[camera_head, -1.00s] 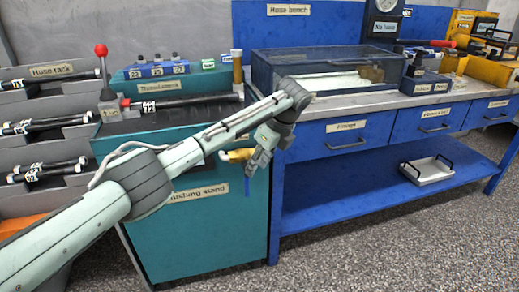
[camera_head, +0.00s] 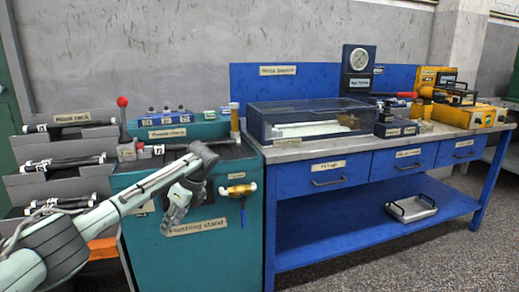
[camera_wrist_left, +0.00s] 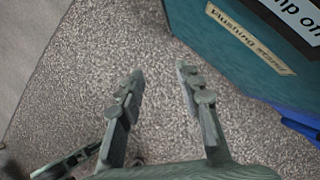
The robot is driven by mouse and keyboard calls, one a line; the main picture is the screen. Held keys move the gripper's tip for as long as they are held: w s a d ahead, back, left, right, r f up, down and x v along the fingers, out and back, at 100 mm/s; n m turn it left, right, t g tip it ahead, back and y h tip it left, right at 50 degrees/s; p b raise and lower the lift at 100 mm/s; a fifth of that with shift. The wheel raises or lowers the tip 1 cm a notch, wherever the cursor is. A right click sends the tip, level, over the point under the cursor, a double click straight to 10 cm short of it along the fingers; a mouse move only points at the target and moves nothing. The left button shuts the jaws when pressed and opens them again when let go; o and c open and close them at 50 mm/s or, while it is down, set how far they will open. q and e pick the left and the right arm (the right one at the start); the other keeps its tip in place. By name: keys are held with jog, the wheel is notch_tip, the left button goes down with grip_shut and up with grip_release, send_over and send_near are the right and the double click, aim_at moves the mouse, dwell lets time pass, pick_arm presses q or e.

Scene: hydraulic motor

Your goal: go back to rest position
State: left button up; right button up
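My left gripper (camera_head: 170,226) hangs from the left arm in front of the teal flushing stand (camera_head: 205,260), left of a yellow valve handle (camera_head: 240,190) on its front. In the left wrist view the two fingers of the left gripper (camera_wrist_left: 158,70) are spread apart with only speckled floor between them. The teal stand also shows in that view (camera_wrist_left: 225,65), at the upper right and apart from the fingers. My right gripper is in neither view now.
A hose rack (camera_head: 60,140) with several black hoses stands left of the stand. A blue hose bench (camera_head: 320,205) stands to the right, with a clear-lidded case (camera_head: 315,118), a gauge (camera_head: 359,60) and yellow equipment (camera_head: 470,115). Floor in front of the bench is clear.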

pick_arm(q)
jog(key=s+a+r+n+g+y, duration=0.1)
jog(key=s+a+n, duration=0.1)
jog(key=a, duration=1)
jog(key=s+a+r+n+g, duration=0.1)
jog(key=s+a+n, duration=0.15)
jog(key=a, duration=0.85)
jog(key=s+d+f+n+t+h, duration=0.1)
jog(key=s+d+f, duration=0.2)
jog(key=s+f, duration=0.35)
jog(key=s+d+f+n, duration=0.2)
jog(key=s+d+f, duration=0.15)
jog(key=f, duration=0.65)
jog(key=s+d+f+n+t+h, duration=0.1)
jog(key=s+d+f, duration=0.3)
jog(key=f, duration=0.5)
jog(key=s+a+r+n+t, duration=0.1)
jog(key=s+a+n, duration=0.3)
jog(key=s, duration=0.6)
jog(key=s+a+n+t, duration=0.1)
jog(key=s+n+t, duration=0.1)
jog(key=s+n, duration=0.65)
jog(key=s+d+f+h, duration=0.1)
jog(key=s+d+f, duration=0.1)
jog(key=d, duration=0.5)
jog(key=s+d+f+g+h, duration=0.1)
jog(key=s+d+f+h, duration=0.1)
jog(key=d, duration=0.5)
jog(key=shift+d+f, duration=0.25)
jog(key=shift+f, duration=0.55)
